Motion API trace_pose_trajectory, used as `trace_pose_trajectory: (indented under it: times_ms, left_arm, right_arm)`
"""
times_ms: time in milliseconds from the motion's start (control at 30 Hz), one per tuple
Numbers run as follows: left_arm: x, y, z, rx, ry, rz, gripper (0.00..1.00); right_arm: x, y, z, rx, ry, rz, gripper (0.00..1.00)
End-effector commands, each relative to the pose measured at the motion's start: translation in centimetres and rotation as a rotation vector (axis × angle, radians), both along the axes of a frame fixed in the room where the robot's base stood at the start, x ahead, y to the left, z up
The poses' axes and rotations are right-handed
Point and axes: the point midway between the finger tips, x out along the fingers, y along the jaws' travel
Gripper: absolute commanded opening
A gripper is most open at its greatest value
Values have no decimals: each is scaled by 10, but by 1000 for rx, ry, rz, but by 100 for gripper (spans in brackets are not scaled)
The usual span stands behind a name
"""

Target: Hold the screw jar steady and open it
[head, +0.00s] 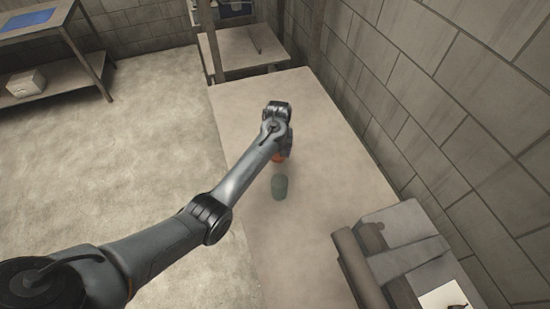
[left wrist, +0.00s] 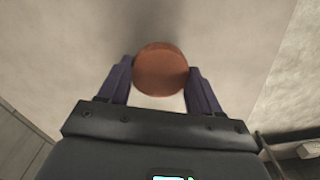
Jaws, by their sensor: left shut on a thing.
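My left gripper (head: 280,148) is over the table, with its arm reaching in from the left. It is shut on a round orange-brown lid-like piece (head: 279,158), which also shows between the two dark fingers in the left wrist view (left wrist: 161,68). A whitish part (left wrist: 158,102) shows just below that piece, between the fingers. A grey-green jar-like cylinder (head: 279,187) stands on the table, just in front of the gripper in the head view. I cannot tell whether the orange piece is joined to it. My right gripper is not in view.
The long table (head: 310,245) is mostly bare around the cylinder. A grey and brown block-shaped object (head: 405,245) sits at its right front, with a white sheet (head: 445,296) beside it. A block wall (head: 430,100) runs along the right. A smaller table (head: 240,50) stands behind.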

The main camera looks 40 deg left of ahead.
Motion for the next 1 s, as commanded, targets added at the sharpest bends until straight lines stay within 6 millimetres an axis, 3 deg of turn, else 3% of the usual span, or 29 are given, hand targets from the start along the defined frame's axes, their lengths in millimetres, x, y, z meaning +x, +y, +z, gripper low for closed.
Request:
trace_pose_trajectory:
  times_ms: [333, 600, 1000]
  left_arm:
    - [0, 13, -15, -1, 0, 0, 27]
    - [0, 13, -46, -1, 0, 0, 27]
    - [0, 13, -50, -1, -1, 0, 27]
  right_arm:
    - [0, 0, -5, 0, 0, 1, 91]
    - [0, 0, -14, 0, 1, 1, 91]
    - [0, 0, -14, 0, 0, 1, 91]
